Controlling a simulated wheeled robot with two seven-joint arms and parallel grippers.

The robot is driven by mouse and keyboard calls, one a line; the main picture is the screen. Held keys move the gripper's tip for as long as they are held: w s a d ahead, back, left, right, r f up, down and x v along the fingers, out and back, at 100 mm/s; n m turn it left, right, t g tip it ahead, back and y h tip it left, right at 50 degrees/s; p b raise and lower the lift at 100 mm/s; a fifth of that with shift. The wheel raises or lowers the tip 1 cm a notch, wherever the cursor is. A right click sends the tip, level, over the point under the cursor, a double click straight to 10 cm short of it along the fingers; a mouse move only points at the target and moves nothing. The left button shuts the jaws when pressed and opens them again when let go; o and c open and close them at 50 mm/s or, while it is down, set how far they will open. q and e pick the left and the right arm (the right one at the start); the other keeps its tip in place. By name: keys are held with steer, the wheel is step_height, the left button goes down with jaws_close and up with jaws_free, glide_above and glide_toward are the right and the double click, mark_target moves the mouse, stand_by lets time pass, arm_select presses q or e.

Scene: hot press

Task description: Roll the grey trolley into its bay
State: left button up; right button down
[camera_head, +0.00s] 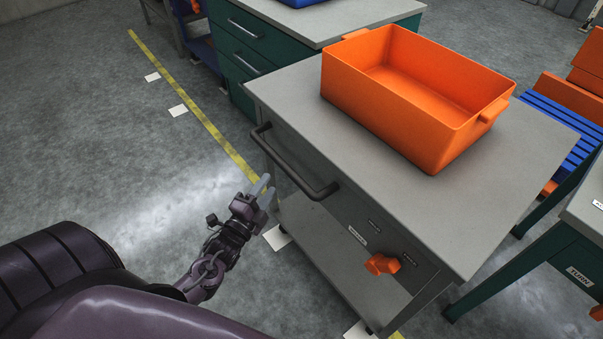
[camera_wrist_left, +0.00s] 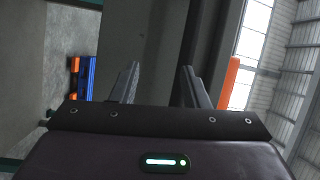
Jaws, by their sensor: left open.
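The grey trolley (camera_head: 430,210) stands at the centre right in the head view, with a lower shelf (camera_head: 320,240) and an open orange bin (camera_head: 410,110) on its top. A dark bar handle (camera_head: 295,165) sticks out from its near side. An orange knob (camera_head: 381,264) and small labels are on the same side. My left gripper (camera_head: 265,189) is open and empty, beside the handle and a little below and left of it in the picture; they look apart. In the left wrist view, the open fingers (camera_wrist_left: 162,72) face a dark grey surface. My right gripper is not in view.
A green drawer cabinet (camera_head: 245,55) with a grey top stands behind the trolley. A green-framed bench (camera_head: 560,265) labelled TURN is at the right. A yellow floor line (camera_head: 190,105) runs along the left and under the trolley. The floor (camera_head: 90,130) at left is clear.

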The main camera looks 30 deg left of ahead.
arm_select(q)
steer(key=w+r+m+t, duration=0.1)
steer(key=w+r, duration=0.3)
steer(key=w, duration=0.4)
steer(key=shift+w+d+r+h, duration=0.15)
steer(key=shift+d+r+h, duration=0.15)
steer(key=shift+d+r, duration=0.1)
jaws_close()
steer(key=shift+f, duration=0.1)
